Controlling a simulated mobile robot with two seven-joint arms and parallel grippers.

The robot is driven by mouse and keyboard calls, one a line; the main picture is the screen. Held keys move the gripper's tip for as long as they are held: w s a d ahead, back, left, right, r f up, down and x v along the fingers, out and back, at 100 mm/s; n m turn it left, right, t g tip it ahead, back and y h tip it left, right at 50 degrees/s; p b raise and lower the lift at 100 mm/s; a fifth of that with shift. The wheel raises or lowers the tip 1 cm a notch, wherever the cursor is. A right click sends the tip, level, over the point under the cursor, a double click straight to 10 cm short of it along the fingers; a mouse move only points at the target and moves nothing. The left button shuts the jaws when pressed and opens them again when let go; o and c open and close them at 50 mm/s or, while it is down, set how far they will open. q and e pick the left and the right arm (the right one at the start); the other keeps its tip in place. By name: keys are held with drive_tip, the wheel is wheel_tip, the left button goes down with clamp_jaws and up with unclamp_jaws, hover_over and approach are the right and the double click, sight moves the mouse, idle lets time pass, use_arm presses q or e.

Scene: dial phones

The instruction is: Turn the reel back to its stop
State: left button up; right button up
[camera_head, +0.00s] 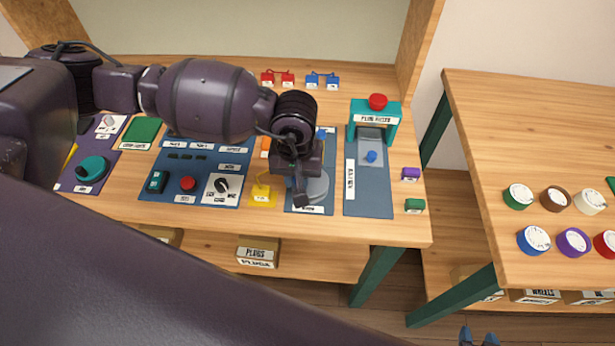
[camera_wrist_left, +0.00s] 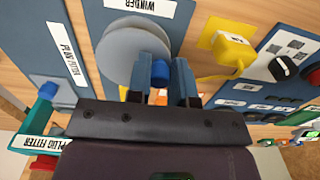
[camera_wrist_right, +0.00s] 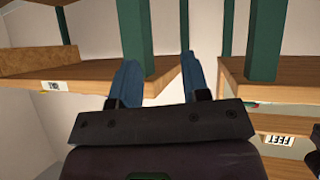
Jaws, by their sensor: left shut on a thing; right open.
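The reel is a grey disc (camera_head: 318,188) on the blue panel labelled WINDER, partly hidden behind my left gripper (camera_head: 301,192) in the head view. The left wrist view shows the disc (camera_wrist_left: 122,50) more openly, with a blue knob (camera_wrist_left: 160,72) near its edge. My left gripper (camera_wrist_left: 161,82) has its two blue fingers on either side of this knob and is shut on it. My right gripper (camera_head: 478,338) is open and empty, low at the bottom of the head view; its spread fingers (camera_wrist_right: 158,80) also show in the right wrist view.
The teal PLUG FITTER stand (camera_head: 375,115) with a red top is right of the winder. A yellow box (camera_head: 262,193) and a control panel (camera_head: 200,170) lie to its left. A second table (camera_head: 530,120) with several coloured round pieces stands at the right, across a gap.

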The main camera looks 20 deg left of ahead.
sight(310, 191)
use_arm(q)
drive_tip(key=shift+s+d, duration=0.2)
drive_tip(key=shift+d, duration=0.05)
use_arm(e)
drive_tip(key=shift+s+f, duration=0.1)
drive_tip(key=shift+s, duration=0.1)
use_arm(q)
drive_tip(key=shift+o, duration=0.5)
drive_tip(key=shift+s+d, duration=0.1)
drive_tip(key=shift+d, duration=0.1)
drive_tip(key=shift+o, duration=0.6)
drive_tip(key=shift+d, duration=0.55)
use_arm(e)
drive_tip(key=shift+s+d+f, duration=0.1)
drive_tip(key=shift+s+f, duration=0.25)
drive_tip(key=shift+f, duration=0.1)
use_arm(q)
drive_tip(key=shift+d, duration=0.25)
drive_tip(key=shift+c, duration=1.1)
drive_tip(key=shift+d, duration=0.15)
drive_tip(key=shift+d+b, duration=0.1)
drive_tip(key=shift+b, duration=0.2)
use_arm(e)
drive_tip(key=shift+w+r, duration=0.1)
drive_tip(key=shift+w, duration=0.35)
drive_tip(key=shift+s, duration=0.15)
